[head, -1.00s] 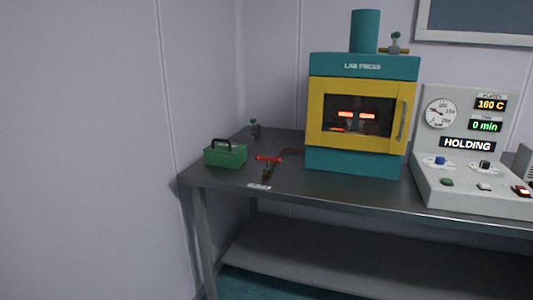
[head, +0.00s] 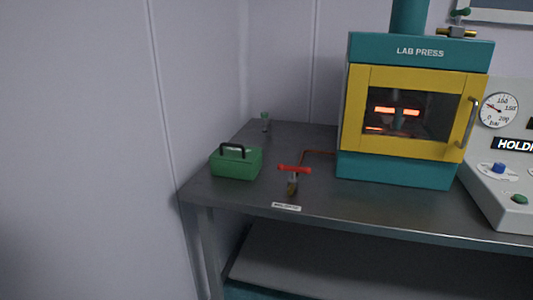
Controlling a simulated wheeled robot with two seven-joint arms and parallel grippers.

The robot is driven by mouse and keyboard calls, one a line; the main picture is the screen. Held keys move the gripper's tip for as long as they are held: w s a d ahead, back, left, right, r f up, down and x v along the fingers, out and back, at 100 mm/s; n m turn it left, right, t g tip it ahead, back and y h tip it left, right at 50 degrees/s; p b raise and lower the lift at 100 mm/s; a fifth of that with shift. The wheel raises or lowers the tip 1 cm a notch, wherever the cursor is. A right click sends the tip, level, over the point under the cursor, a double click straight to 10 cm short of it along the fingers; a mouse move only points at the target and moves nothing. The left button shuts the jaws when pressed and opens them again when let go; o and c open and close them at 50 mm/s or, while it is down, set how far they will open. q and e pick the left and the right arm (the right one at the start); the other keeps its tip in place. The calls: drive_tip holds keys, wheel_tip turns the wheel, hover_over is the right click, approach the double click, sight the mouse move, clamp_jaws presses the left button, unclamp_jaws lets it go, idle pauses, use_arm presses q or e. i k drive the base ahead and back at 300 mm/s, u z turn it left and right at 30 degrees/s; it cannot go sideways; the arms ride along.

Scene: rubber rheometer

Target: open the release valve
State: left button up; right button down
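A valve with a red T-shaped handle (head: 294,169) stands near the front left of the dark bench, on a small brass-coloured body (head: 292,187). A copper-coloured pipe (head: 318,153) runs from behind it toward the press. A small label (head: 286,207) lies at the bench edge in front of it; its text is too small to read. The red handle lies roughly crosswise; whether the valve is open or closed I cannot tell. Neither of my grippers shows in the head view.
The teal and yellow lab press (head: 411,112) stands right of the valve, its door shut. A green box with a black handle (head: 236,162) sits to the left. The control console (head: 508,174) is at the right edge. The bench top (head: 345,205) in front is clear.

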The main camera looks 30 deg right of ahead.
sight(281, 167)
drive_tip(key=z, duration=0.45)
drive_tip(key=i, duration=0.85)
drive_tip(key=z, duration=0.65)
